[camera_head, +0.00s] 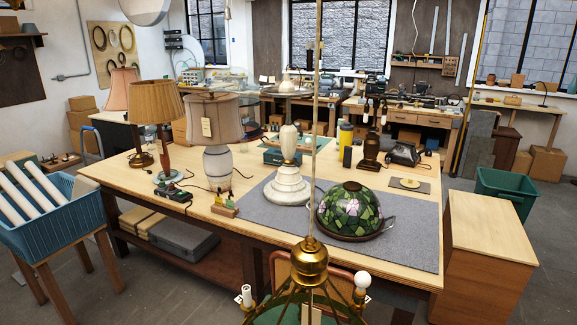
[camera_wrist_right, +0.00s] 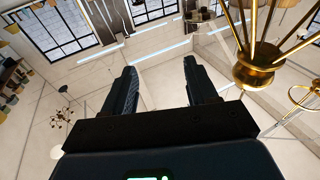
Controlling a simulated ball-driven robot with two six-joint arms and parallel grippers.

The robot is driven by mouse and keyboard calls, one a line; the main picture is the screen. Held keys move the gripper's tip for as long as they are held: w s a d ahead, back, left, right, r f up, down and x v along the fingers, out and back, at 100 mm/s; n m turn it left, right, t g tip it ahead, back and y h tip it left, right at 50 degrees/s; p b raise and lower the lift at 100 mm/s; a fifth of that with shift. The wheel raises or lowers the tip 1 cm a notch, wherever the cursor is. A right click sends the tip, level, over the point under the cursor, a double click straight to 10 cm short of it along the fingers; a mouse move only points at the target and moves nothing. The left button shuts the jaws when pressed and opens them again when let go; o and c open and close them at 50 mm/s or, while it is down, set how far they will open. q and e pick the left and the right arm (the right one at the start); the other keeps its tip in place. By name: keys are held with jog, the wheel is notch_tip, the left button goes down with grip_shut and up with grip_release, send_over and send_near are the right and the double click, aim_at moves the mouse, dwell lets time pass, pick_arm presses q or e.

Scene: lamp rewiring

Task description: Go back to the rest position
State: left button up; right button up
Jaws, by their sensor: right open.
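In the right wrist view my right gripper (camera_wrist_right: 160,92) is open, its two dark fingers apart with nothing between them. That view looks up toward the ceiling and windows. A brass lamp fitting (camera_wrist_right: 258,68) with thin rods is close to the right of the fingers, apart from them. Neither gripper shows in the head view. The workbench (camera_head: 130,175) stands ahead with lamps on it. A stained-glass shade (camera_head: 349,208) and a white lamp base (camera_head: 288,188) rest on the grey mat (camera_head: 262,215).
A brass chandelier (camera_head: 309,262) hangs on a rod close in front of the bench. A blue crate (camera_head: 62,225) of white tubes stands at left. A wooden cabinet (camera_head: 488,228) and green bin (camera_head: 508,185) stand at right. Some floor is clear at far right.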

jog(key=s+a+f+b, duration=0.1)
jog(key=s+f, duration=0.2)
jog(key=s, duration=0.4)
jog(key=s+a+f+g+y+b, duration=0.1)
jog(key=s+f+b, duration=0.1)
jog(key=s, duration=0.5)
jog(key=s+f+g+b, duration=0.1)
jog(key=s+f+b, duration=0.1)
jog(key=s+f, duration=0.2)
jog(key=s, duration=0.3)
jog(key=shift+a+f+n, duration=0.25)
jog(key=shift+a+n, duration=0.05)
jog(key=shift+a, duration=0.1)
